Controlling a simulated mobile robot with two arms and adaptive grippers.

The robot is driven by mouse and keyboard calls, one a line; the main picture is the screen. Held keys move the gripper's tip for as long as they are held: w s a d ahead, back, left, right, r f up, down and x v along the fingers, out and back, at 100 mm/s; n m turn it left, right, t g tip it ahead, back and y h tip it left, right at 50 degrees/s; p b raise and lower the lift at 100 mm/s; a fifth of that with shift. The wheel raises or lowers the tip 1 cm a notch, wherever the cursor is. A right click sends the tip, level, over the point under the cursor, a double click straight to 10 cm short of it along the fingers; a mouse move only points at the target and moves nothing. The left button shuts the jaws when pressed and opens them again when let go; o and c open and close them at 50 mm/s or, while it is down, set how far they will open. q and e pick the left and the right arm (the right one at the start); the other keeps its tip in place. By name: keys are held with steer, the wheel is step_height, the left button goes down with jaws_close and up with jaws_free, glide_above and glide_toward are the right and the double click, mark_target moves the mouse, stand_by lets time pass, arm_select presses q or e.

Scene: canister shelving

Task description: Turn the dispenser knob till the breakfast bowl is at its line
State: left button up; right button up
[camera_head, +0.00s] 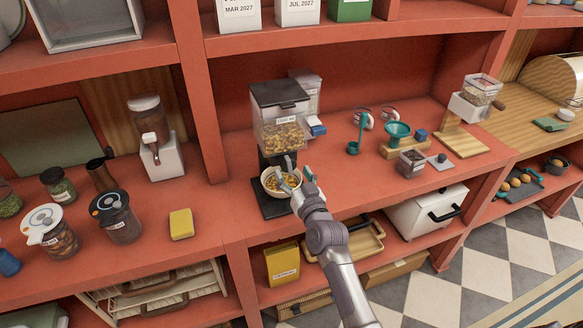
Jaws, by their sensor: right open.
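The cereal dispenser (282,96) stands on the middle red shelf, with a clear hopper part full of yellow-brown pieces and a dark base. The breakfast bowl (267,187) stands on the base under the spout and holds some of the same pieces; its fill line cannot be made out. A blue and white part (316,129) at the dispenser's right side may be the knob, but I cannot tell. My right gripper (298,171) is open in front of the dispenser, overlapping the bowl's right side in view; contact cannot be told. My left gripper is not in view.
A teal funnel (398,131) on a stand, a teal ladle (354,147) and a small clear canister (411,163) stand to the right. A yellow block (181,223) and lidded jars (115,215) lie left. A shelf upright (200,100) rises left of the dispenser.

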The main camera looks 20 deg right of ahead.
steer(key=shift+w, duration=0.85)
steer(key=shift+c, duration=0.3)
steer(key=c, duration=1.1)
steer(key=m, duration=0.5)
steer(key=o, duration=1.2)
steer(key=shift+c, duration=0.2)
steer(key=s, duration=1.2)
steer(key=shift+d, duration=0.15)
